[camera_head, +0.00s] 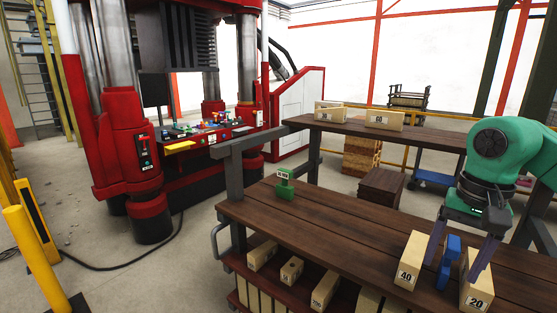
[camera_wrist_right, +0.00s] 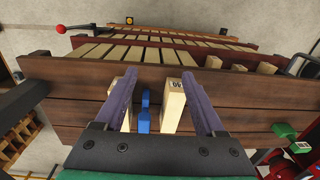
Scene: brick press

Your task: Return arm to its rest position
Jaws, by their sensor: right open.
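My right gripper (camera_head: 461,250) hangs over the right part of the wooden workbench (camera_head: 330,238), its two purple fingers spread apart and pointing down. It also shows in the right wrist view (camera_wrist_right: 160,76), open, with no object visibly clamped. A tan brick marked 40 (camera_head: 409,262) stands on the bench left of the fingers, and a tan brick marked 20 (camera_head: 477,292) stands to the right. My left gripper is out of view.
A small green object (camera_head: 284,184) sits on the bench's far left. A raised wooden shelf (camera_head: 345,126) behind holds tan bricks, including one marked 60 (camera_head: 384,120). More bricks lie on the red lower shelf. A red press (camera_head: 128,150) stands at left. The bench's middle is clear.

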